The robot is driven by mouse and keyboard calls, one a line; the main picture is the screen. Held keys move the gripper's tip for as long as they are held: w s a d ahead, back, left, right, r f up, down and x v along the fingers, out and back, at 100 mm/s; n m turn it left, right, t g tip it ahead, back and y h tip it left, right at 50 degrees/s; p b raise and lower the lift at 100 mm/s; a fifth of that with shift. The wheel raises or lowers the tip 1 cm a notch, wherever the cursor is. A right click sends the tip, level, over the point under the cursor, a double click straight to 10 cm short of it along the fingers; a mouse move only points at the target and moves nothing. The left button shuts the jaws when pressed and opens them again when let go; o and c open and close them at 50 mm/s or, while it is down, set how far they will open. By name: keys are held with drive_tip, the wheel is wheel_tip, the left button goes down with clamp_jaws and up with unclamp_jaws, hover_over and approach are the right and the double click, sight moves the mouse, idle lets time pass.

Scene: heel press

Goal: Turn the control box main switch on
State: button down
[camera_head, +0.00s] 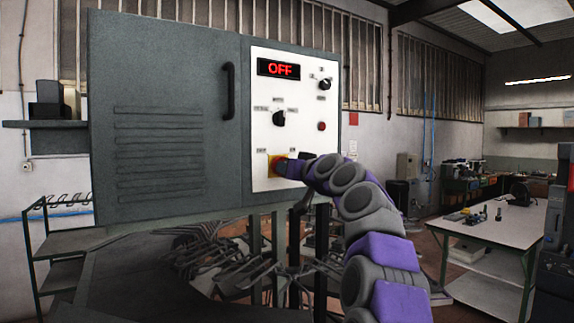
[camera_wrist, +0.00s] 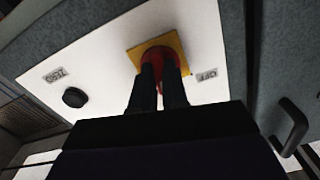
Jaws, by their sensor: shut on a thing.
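The grey control box (camera_head: 170,100) fills the left and middle of the head view, with a white panel (camera_head: 259,120) on its right side. Its display (camera_head: 278,68) reads OFF in red. The main switch is a red knob on a yellow square plate (camera_wrist: 176,47), low on the panel; the plate's edge also shows in the head view (camera_head: 271,160). My gripper (camera_wrist: 162,85) is shut on the red knob, one dark finger on each side. The fingers hide part of the knob. A label reading OFF (camera_wrist: 207,76) is on the right in the wrist view.
Two black selector knobs (camera_head: 279,118) (camera_head: 324,85) and a red button (camera_head: 321,127) sit higher on the panel. A black door handle (camera_head: 230,90) sticks out to the left. Cables (camera_head: 235,262) hang below the box. A worktable (camera_head: 490,230) stands at right.

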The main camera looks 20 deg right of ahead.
drive_tip(key=shift+f+m+p, duration=0.1)
drive_tip(key=shift+m+p, duration=2.1)
drive_tip(key=shift+m, duration=0.9)
drive_tip(key=c, duration=1.1)
unclamp_jaws()
drive_tip(key=shift+w+d, duration=0.1)
drive_tip(key=shift+w, duration=0.05)
drive_tip(key=shift+c, duration=0.2)
drive_tip(key=shift+s, duration=0.2)
drive_tip(key=s+d, duration=0.1)
drive_tip(key=s, duration=0.7)
drive_tip(key=s+d+b, duration=0.1)
drive_tip(key=s+d, duration=0.1)
drive_tip(key=s, duration=0.7)
drive_tip(key=shift+d, duration=0.3)
